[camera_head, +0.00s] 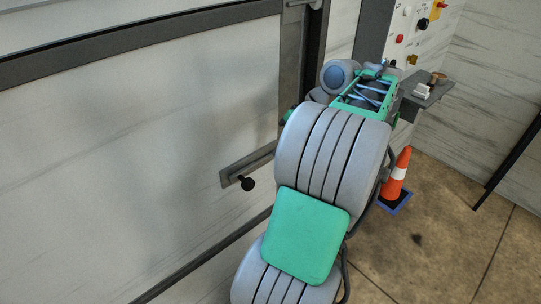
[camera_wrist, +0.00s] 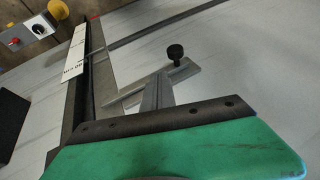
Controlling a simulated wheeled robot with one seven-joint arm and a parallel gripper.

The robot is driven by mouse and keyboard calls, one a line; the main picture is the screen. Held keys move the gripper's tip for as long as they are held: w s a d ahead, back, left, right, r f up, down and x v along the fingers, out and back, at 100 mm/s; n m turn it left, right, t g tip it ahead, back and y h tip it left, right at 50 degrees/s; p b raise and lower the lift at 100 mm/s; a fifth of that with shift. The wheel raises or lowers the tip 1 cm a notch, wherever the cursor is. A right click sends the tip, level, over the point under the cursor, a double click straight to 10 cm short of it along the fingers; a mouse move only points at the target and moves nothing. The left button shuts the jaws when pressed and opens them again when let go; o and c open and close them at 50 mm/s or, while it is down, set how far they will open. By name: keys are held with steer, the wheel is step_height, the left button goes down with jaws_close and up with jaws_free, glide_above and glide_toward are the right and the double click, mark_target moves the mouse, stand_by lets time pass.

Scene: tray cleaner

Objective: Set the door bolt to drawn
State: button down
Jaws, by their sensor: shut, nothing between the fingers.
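The door bolt's black knob (camera_head: 247,183) stands out from a grey metal strip (camera_head: 232,173) on the pale door panel. The knob is near the strip's left end, away from the dark door post. In the wrist view the knob (camera_wrist: 175,53) is near the strip's far right end, and the strip (camera_wrist: 187,72) runs left toward the post. My gripper's grey fingers (camera_wrist: 157,92) are shut and empty. They appear below the knob in the wrist view, with a visible gap to it. In the head view my arm hides the fingers and the strip's right end.
A dark door post (camera_wrist: 89,75) carries a white label (camera_wrist: 75,52). A control panel (camera_head: 408,40) with buttons is on the wall at right. A small shelf (camera_head: 430,91) juts out below it. An orange cone (camera_head: 397,170) stands on the floor at right.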

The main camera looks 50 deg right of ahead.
steer(key=shift+p+v, duration=0.5)
steer(key=shift+v, duration=1.15)
steer(key=shift+s+d, duration=0.1)
